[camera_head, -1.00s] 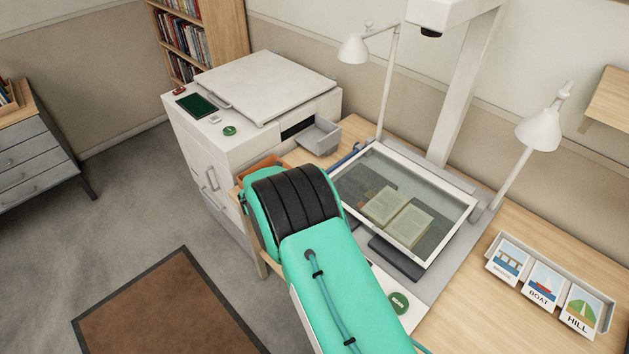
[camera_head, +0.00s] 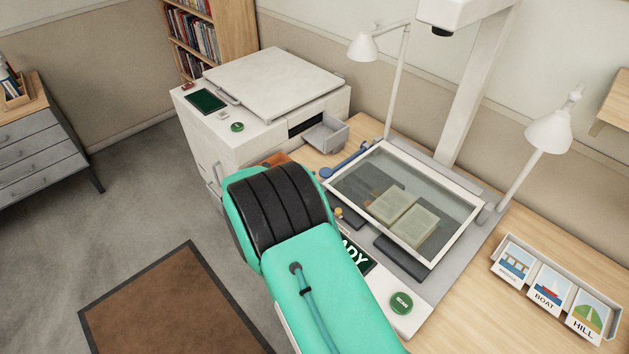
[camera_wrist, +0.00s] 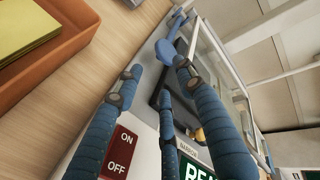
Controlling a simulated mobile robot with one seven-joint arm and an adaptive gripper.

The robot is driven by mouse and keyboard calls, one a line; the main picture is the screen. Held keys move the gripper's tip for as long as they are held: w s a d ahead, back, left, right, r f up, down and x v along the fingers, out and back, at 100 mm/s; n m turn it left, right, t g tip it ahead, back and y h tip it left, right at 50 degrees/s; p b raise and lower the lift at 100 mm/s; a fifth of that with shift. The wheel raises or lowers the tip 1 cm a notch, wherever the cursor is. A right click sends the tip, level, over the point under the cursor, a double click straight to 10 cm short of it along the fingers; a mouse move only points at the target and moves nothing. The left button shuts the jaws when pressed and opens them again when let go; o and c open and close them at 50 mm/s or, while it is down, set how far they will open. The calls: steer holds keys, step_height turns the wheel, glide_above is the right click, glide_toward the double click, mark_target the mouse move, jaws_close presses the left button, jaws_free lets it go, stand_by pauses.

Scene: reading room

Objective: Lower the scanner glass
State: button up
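The scanner glass (camera_head: 455,207) is a clear pane in a white frame over an open book (camera_head: 405,214). It appears raised above the dark cradle pads (camera_head: 402,258). A blue lever (camera_head: 343,163) sits at its left side; it also shows in the wrist view (camera_wrist: 170,40), beside the white frame. The lever lies just beyond the fingertips, with no clear contact. In the head view my green arm hides the gripper.
A green READY screen (camera_wrist: 202,172) and an ON/OFF panel (camera_wrist: 120,152) lie near the fingers. An orange tray (camera_wrist: 50,60) is at the left. A green SCAN button (camera_head: 401,303) is at the scanner's front.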

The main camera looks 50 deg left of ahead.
steer(key=shift+v, duration=2.05)
